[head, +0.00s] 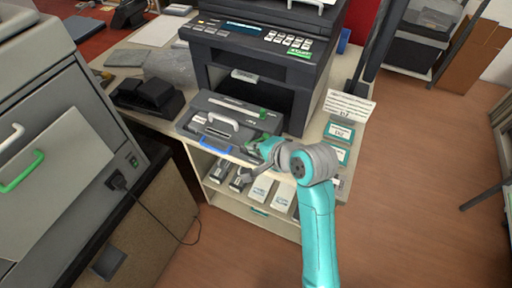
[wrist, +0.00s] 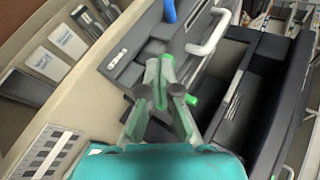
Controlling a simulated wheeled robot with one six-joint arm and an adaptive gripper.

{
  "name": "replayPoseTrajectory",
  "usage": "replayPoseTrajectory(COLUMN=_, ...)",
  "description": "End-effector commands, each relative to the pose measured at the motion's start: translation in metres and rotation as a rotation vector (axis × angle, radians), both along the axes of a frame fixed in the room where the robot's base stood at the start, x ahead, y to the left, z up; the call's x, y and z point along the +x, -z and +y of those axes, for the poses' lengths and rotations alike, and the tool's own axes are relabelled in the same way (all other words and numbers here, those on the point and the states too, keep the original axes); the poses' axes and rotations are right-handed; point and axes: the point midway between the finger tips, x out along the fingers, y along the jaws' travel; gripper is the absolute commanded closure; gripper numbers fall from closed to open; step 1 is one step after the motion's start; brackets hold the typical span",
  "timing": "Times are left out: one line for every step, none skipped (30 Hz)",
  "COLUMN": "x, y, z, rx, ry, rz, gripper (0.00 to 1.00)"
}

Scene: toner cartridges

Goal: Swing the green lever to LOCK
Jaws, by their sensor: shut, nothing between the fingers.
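The dark printer (head: 262,50) has its grey front unit (head: 215,112) pulled out, with a white handle (head: 222,122) and a blue handle (head: 191,163). A bright green piece, apparently the green lever (wrist: 191,100), shows in the wrist view just right of my fingers, at the near corner of the unit. In the head view it is largely hidden or merges with my gripper (head: 250,157). In the wrist view my gripper (wrist: 160,72) is shut and empty beside the unit's front. I cannot tell whether it touches the lever. No LOCK mark is readable.
A shelf (head: 230,205) below the counter holds white boxes and dark cartridges. A sign (head: 349,106) and labels stand to the right. A black device (head: 148,97) sits left on the counter. A grey machine (head: 70,120) stands at the left. The floor (head: 420,200) to the right is clear.

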Motion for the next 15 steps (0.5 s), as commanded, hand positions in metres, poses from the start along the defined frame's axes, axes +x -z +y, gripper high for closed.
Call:
replayPoseTrajectory(x=0.000, y=0.000, z=0.001, rx=0.000, ry=0.000, rz=0.000, gripper=1.00)
replayPoseTrajectory(x=0.000, y=0.000, z=0.001, rx=0.000, ry=0.000, rz=0.000, gripper=1.00)
replayPoseTrajectory(x=0.001, y=0.000, z=0.001, rx=0.000, ry=0.000, rz=0.000, gripper=1.00)
replayPoseTrajectory(x=0.001, y=0.000, z=0.002, rx=0.000, ry=0.000, rz=0.000, gripper=1.00)
replayPoseTrajectory(x=0.001, y=0.000, z=0.002, rx=0.000, ry=0.000, rz=0.000, gripper=1.00)
replayPoseTrajectory(x=0.001, y=0.000, z=0.003, rx=0.000, ry=-0.001, rz=0.000, gripper=1.00)
replayPoseTrajectory(x=0.001, y=0.000, z=0.003, rx=0.000, ry=-0.001, rz=0.000, gripper=1.00)
replayPoseTrajectory(x=0.002, y=0.000, z=0.004, rx=0.000, ry=-0.001, rz=0.000, gripper=1.00)
replayPoseTrajectory(x=0.002, y=0.000, z=0.005, rx=0.000, ry=-0.001, rz=0.000, gripper=1.00)
replayPoseTrajectory(x=0.003, y=0.000, z=0.006, rx=0.000, ry=-0.001, rz=0.000, gripper=1.00)
replayPoseTrajectory(x=0.003, y=0.000, z=0.006, rx=0.000, ry=-0.001, rz=0.000, gripper=1.00)
replayPoseTrajectory(x=0.004, y=0.000, z=0.008, rx=0.000, ry=-0.001, rz=0.000, gripper=1.00)
replayPoseTrajectory(x=0.004, y=0.000, z=0.009, rx=0.000, ry=-0.001, rz=0.000, gripper=1.00)
replayPoseTrajectory(x=0.005, y=0.000, z=0.010, rx=0.000, ry=-0.001, rz=0.000, gripper=1.00)
replayPoseTrajectory(x=0.005, y=0.000, z=0.013, rx=0.000, ry=0.020, rz=0.000, gripper=1.00)
